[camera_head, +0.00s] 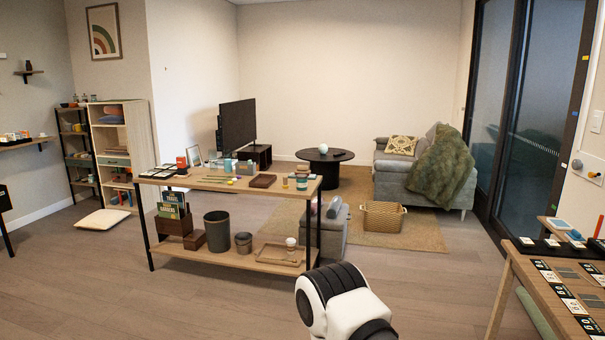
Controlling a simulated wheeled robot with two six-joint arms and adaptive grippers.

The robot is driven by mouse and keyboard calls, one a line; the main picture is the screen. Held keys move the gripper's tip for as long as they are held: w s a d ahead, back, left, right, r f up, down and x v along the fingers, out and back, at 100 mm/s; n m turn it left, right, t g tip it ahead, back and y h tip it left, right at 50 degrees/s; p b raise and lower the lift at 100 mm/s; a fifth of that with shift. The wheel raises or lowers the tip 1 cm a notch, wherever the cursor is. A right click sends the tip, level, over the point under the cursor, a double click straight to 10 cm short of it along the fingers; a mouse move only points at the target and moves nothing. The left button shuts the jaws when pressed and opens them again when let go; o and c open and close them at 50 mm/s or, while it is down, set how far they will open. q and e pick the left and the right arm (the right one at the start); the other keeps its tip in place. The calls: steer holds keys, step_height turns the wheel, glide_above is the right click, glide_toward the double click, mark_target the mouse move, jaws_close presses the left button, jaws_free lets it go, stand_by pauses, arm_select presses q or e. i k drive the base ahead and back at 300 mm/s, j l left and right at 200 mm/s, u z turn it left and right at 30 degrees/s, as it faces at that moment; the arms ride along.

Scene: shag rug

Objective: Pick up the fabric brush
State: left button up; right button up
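I cannot make out a fabric brush for certain in the head view. Several small items lie on the wooden console table (211,185) in the middle, too small to name surely. A white and black link of one of my arms shows at the bottom centre, in front of the floor. Neither of my grippers is in view.
The console's lower shelf holds a dark bin (217,231) and a wooden tray (279,255). A wooden table (506,259) with cards stands at right. Behind are a grey sofa (397,180), a wicker basket (382,217) and a round black table (325,156). Floor at lower left is clear.

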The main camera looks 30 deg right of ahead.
mark_target(301, 169)
steer(key=i+l+z, duration=1.05)
steer(key=i, duration=0.75)
steer(key=i+l+z, duration=0.1)
steer(key=i+z, duration=0.25)
steer(key=i, duration=0.8)
steer(key=i+l+u, duration=0.1)
steer(key=i+u, duration=0.4)
steer(key=i+l+u, duration=0.3)
steer(key=i+u, duration=0.15)
steer(key=i+l+u, duration=0.75)
steer(key=l+u, duration=0.25)
